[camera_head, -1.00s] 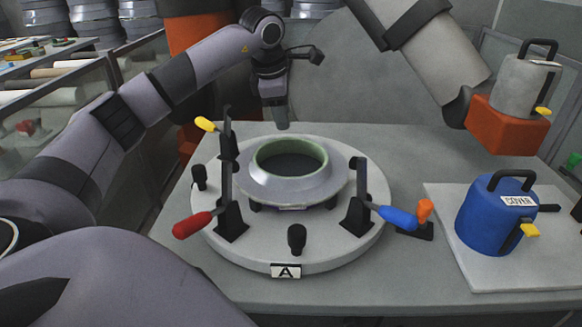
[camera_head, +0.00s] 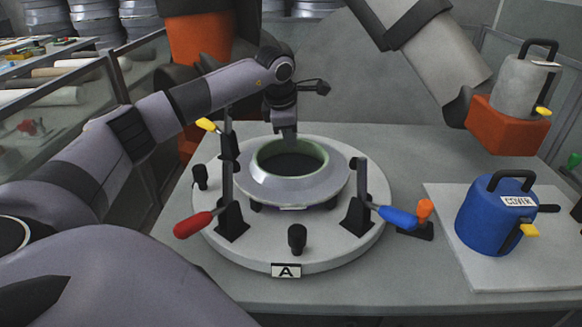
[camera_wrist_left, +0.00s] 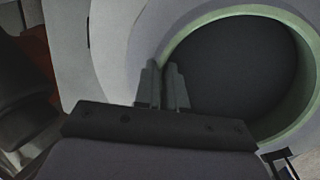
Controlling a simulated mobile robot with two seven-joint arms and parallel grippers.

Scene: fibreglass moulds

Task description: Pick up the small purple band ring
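I cannot clearly see a purple band ring. A thin purplish sliver (camera_head: 291,207) shows under the front of the mould flange, and I cannot tell what it is. The grey mould (camera_head: 270,186) with a pale green rim (camera_head: 322,153) sits on the round plate marked A (camera_head: 300,255). My left gripper (camera_head: 288,137) points down at the back of the rim. In the left wrist view, its fingers (camera_wrist_left: 163,68) are close together with nothing between them, and overlap the rim's edge and dark opening (camera_wrist_left: 235,70). My right gripper is not in view.
Toggle clamps with red (camera_head: 192,225), blue (camera_head: 397,217) and yellow (camera_head: 206,125) handles stand around the mould. A blue pot labelled COVER (camera_head: 485,220) stands on a pale board at right. The table's front is clear.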

